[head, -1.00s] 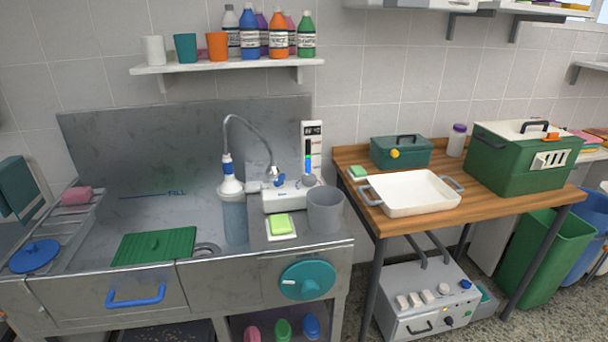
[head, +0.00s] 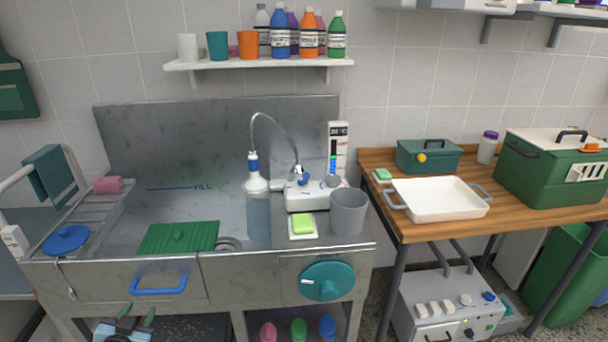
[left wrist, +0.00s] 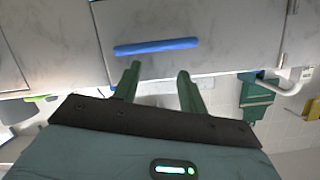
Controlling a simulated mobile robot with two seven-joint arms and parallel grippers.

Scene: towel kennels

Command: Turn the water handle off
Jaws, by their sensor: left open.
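A small blue water handle (head: 304,179) sits on top of the white tap unit (head: 312,197) at the back right of the steel sink. A curved hose runs from there to a white and blue shower head (head: 255,178). A bluish see-through stream of water (head: 259,218) falls below the head. My left gripper (head: 128,320) is low at the bottom left, in front of the sink cabinet, well away from the water handle. It also shows in the left wrist view (left wrist: 159,72), open and empty, near the blue bar handle (left wrist: 155,46). My right gripper is out of view.
A teal dial (head: 327,281) and a blue bar handle (head: 158,285) are on the sink front. A grey cup (head: 348,211) and a green soap (head: 302,224) stand close by the tap unit. A wooden table (head: 420,229) with a white tray is at right.

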